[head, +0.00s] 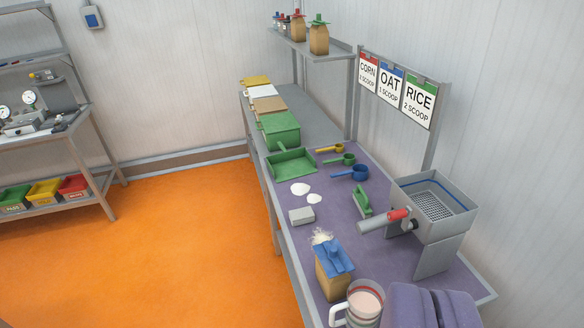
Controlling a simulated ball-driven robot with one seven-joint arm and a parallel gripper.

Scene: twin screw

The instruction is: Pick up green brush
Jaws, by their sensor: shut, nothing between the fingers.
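A green brush (362,201) lies on the purple mat (325,228) of the long bench, just left of a metal hopper machine. It is small in the picture, with its long side running away from me. A green dustpan (291,163) with a handle lies farther back on the bench, apart from the brush. I cannot make out my gripper anywhere in this view.
Near the brush stand the metal hopper (434,204) with a grey tube (376,224), a blue scoop (350,173), white powder piles (300,189) and a grey block (301,215). A blue-topped bag (333,280), a jug (362,303) and purple shapes (432,306) are nearer. The orange floor (190,240) is clear.

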